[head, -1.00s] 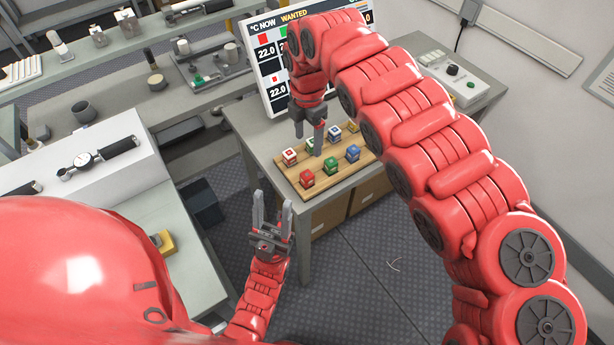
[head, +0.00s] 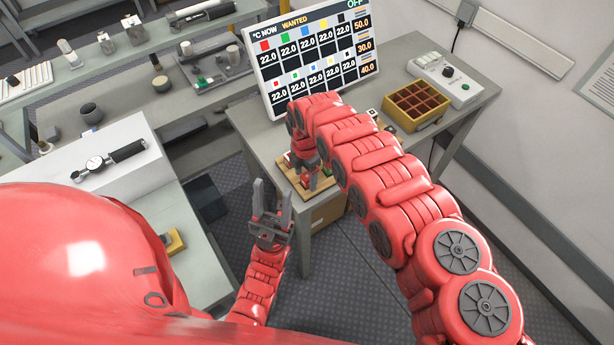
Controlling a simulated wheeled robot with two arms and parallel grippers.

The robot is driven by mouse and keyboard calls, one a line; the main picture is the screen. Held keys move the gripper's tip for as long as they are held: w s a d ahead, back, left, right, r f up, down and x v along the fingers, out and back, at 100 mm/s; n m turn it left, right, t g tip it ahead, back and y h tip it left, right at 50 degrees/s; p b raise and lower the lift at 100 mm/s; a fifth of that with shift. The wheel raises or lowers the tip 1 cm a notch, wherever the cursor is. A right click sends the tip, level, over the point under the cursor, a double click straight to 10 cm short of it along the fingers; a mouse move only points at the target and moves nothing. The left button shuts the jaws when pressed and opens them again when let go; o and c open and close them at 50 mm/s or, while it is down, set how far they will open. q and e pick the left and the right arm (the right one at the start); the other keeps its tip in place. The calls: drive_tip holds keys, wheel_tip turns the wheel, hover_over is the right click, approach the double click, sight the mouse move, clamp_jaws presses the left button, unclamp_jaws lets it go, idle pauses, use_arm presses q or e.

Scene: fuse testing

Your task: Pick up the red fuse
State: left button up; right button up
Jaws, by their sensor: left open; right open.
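The wooden fuse board (head: 289,178) lies on the grey table, mostly hidden behind my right arm. My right gripper (head: 308,181) points down over the front of the board, where the red fuse stood in the earlier view. The red fuse cannot be told apart from my red wrist and the fingers there. A bit of a green fuse (head: 326,171) shows just right of the fingers. Whether the fingers touch a fuse cannot be seen. My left gripper (head: 271,212) is open and empty, fingers up, in front of the table and apart from the board.
A monitor (head: 313,50) with temperature readings stands behind the board. A yellow compartment box (head: 416,105) and a white control box (head: 445,80) are on the table to the right.

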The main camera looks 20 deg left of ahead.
drive_tip(key=shift+f, duration=0.55)
clamp_jaws()
